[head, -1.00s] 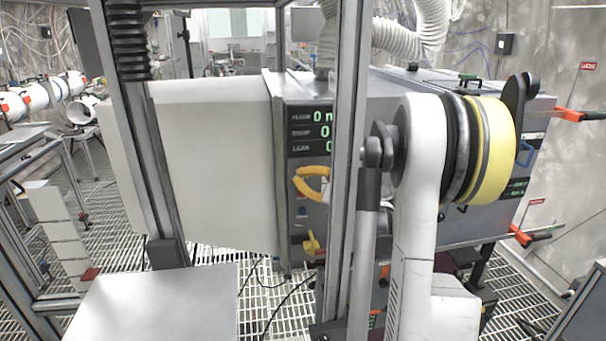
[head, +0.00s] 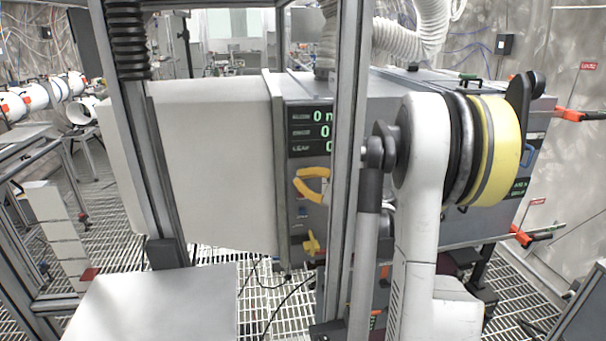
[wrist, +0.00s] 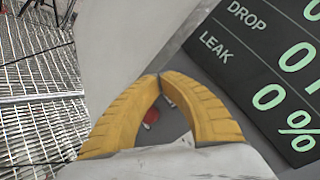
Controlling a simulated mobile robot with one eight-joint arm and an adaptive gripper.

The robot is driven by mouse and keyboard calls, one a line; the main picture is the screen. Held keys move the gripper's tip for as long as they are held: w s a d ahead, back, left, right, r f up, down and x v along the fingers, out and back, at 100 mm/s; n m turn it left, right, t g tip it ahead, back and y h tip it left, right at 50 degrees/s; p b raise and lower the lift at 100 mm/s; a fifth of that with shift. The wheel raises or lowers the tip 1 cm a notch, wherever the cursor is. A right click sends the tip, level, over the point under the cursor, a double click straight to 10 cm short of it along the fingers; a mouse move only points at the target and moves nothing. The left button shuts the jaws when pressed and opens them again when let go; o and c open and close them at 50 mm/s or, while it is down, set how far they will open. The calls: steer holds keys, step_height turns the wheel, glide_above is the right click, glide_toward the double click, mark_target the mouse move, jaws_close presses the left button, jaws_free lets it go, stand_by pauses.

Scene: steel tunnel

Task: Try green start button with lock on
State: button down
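My gripper (head: 299,184) is in front of the dark panel (head: 294,222) of the grey machine, just below its display, partly behind a metal post. In the wrist view its two yellow fingers (wrist: 159,77) meet at the tips, with a gap between their bases and nothing gripped. A small red and white part (wrist: 151,116) shows in that gap. A yellow handle-like part (head: 311,243) sits lower on the panel, and a small blue part (head: 303,211) is above it. I cannot make out a green start button or its lock.
The display (head: 310,131) with green digits is beside the fingers in the wrist view (wrist: 285,75). A metal post (head: 347,150) hides part of the panel. A large white box (head: 205,165) is at left. A pale tabletop (head: 155,305) lies in front, over grated floor.

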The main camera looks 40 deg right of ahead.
steer(key=s+a, duration=0.2)
steer(key=s, duration=0.1)
steer(key=s+a, duration=0.1)
steer(key=s, duration=0.1)
stand_by(1.0)
